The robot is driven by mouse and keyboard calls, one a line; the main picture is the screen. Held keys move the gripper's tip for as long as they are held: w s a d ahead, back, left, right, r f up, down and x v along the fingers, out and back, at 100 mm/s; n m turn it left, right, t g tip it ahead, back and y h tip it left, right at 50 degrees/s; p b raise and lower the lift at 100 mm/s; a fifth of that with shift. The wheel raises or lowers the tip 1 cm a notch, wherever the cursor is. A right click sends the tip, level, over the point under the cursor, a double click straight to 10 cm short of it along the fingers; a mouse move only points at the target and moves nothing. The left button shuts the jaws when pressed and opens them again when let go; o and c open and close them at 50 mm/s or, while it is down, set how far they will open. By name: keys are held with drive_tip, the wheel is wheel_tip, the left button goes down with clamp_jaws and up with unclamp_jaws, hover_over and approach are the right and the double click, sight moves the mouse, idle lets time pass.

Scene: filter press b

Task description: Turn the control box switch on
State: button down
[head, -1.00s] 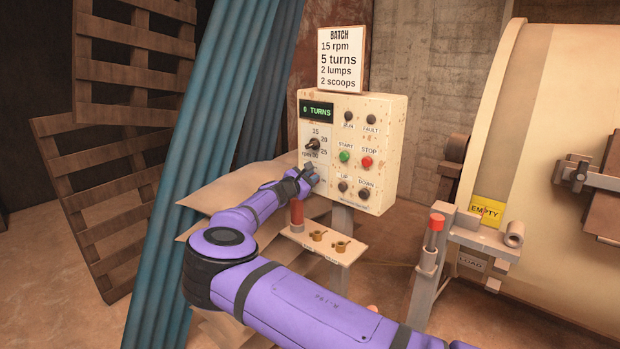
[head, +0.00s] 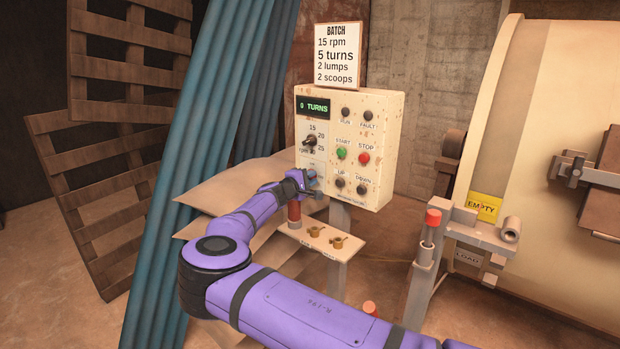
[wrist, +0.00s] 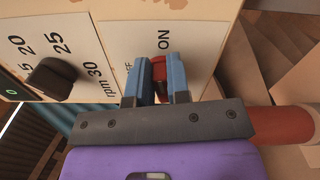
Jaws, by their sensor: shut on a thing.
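The control box (head: 385,120) is a cream panel with a green display reading "0 TURNS". Its on/off switch (wrist: 159,75) is a small red lever beside the ON label in the wrist view. My gripper (wrist: 163,78) is at the lower left of the panel, with its blue fingers on both sides of the red lever and shut on it. In the head view my gripper (head: 314,181) covers the switch. The lever's base and exact position are partly hidden by the fingers.
A black rpm knob (wrist: 51,77) is close by on the panel. Below the box, a small shelf (head: 322,243) carries brass fittings, with a red-brown cylinder (head: 294,212) near my wrist. A large drum (head: 530,110) stands at right.

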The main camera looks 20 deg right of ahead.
drive_tip(key=shift+f+m, duration=0.25)
drive_tip(key=shift+m, duration=0.85)
drive_tip(key=c, duration=1.1)
unclamp_jaws()
drive_tip(key=v, duration=1.1)
